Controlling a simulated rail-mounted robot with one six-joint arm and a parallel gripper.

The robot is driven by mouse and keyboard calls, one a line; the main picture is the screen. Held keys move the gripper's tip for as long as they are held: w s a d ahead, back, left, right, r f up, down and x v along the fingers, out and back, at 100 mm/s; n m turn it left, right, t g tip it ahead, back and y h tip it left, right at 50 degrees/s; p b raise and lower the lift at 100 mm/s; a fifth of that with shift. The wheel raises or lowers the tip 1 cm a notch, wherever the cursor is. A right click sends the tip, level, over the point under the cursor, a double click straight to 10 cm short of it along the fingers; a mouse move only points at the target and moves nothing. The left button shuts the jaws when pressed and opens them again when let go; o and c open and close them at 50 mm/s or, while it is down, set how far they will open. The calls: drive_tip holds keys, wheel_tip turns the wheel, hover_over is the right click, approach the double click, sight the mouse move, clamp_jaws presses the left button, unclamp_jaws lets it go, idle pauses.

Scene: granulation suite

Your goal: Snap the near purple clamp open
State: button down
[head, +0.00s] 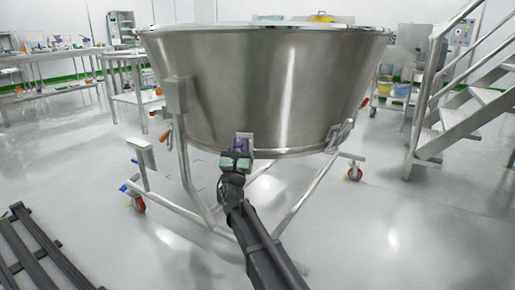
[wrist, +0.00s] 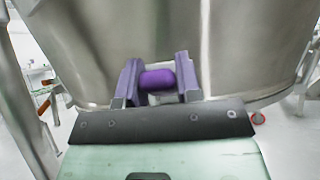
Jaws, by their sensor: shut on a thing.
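The near purple clamp (wrist: 157,79) is on the lower wall of a large steel bowl (head: 265,85). In the wrist view its rounded purple piece sits between two upright grey-purple side pieces. My gripper (head: 237,156) is up against the clamp at the bowl's lower edge and is shut on it. In the wrist view the gripper's dark plate and pale green body fill the bottom and hide the lower part of the clamp. The clamp also shows in the head view (head: 240,143), small and partly covered by my gripper.
The bowl stands on a tubular steel frame (head: 184,165) with red casters (head: 355,173). Metal stairs (head: 480,90) rise at the right. Benches (head: 125,80) stand at the back left. Dark rails (head: 45,250) lie at the lower left. The floor at the right front is clear.

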idle(0.3)
drive_tip(key=c, duration=0.8)
unclamp_jaws()
drive_tip(key=shift+f, duration=0.1)
drive_tip(key=s+a, duration=0.2)
drive_tip(key=s, duration=1)
drive_tip(key=shift+s+a+f+b, duration=0.3)
drive_tip(key=shift+s+b, duration=0.05)
